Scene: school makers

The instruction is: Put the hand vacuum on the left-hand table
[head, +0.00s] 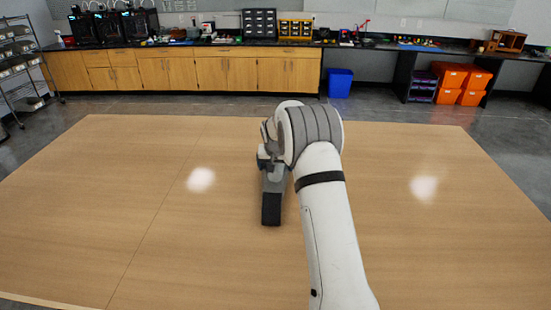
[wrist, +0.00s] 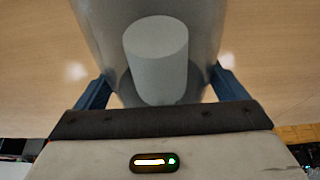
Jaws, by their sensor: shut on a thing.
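My gripper (head: 270,163) is over the middle of the wide wooden table (head: 420,215). It is shut on the hand vacuum (head: 271,208), a grey thing with a dark lower end that points down in the head view. In the wrist view the hand vacuum (wrist: 157,60) shows as a grey see-through body with a lighter cylinder inside, between the blue fingers of my gripper (wrist: 160,90). My arm hides part of the table. I cannot tell whether the vacuum's lower end touches the table top.
The visible table top is otherwise bare, with a seam on its left part. Beyond it is grey floor, then wooden cabinets (head: 210,72) with a cluttered counter. A blue bin (head: 340,83), orange boxes (head: 462,82) and a wire rack (head: 22,70) stand farther off.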

